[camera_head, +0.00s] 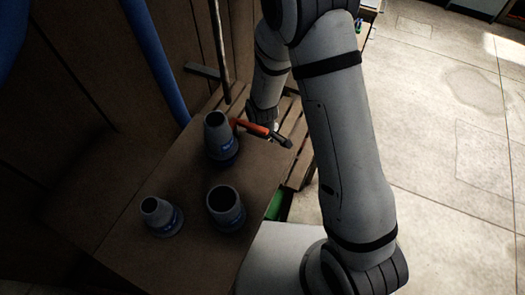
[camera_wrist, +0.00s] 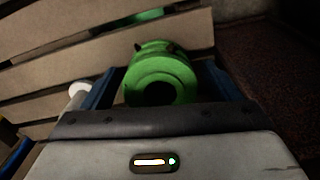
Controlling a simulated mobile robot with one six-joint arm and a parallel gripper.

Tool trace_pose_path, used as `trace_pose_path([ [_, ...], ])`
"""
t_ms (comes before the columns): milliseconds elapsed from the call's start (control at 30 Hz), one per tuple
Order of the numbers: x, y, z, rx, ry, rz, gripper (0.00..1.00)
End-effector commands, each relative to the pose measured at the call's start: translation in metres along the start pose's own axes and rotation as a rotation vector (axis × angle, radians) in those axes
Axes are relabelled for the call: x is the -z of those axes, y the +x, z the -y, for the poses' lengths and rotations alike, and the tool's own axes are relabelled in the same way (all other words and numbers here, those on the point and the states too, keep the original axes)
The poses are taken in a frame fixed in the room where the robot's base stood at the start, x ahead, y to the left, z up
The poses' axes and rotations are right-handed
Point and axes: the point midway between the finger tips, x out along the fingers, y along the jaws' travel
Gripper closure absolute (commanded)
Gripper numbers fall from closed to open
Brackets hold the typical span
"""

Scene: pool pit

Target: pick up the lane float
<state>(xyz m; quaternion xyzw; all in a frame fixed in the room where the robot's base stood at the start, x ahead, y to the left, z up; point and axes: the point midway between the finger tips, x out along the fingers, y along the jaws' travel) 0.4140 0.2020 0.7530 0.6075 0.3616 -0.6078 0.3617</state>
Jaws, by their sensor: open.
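The lane float is a green, ring-shaped cylinder with a dark round hole facing the camera. I take the green piece (camera_wrist: 163,66) in the wrist view to be it. It lies against wooden slats, between the two dark blue fingers of my gripper (camera_wrist: 160,72). The gripper is open, with one finger to each side of the float. I cannot tell whether either finger touches it. In the head view I cannot make out the float or my fingertips; my arm covers part of that area.
In the head view, three grey pipe reducers (camera_head: 220,137) (camera_head: 161,216) (camera_head: 226,207) stand on a brown board. An orange-and-black tool (camera_head: 252,128) lies by the slatted wood (camera_head: 299,165). A white round piece (camera_wrist: 79,88) sits left of the gripper. Concrete floor at right is clear.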

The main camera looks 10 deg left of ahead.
Motion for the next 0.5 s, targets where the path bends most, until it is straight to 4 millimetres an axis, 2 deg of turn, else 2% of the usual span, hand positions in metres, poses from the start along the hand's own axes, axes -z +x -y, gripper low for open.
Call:
trace_pose_path([
  [167,0.0,-0.0002,-0.0004,0.0,0.001,0.0,0.18],
  [500,-0.0003,-0.0004,-0.0007,0.0,0.002,0.0,0.46],
])
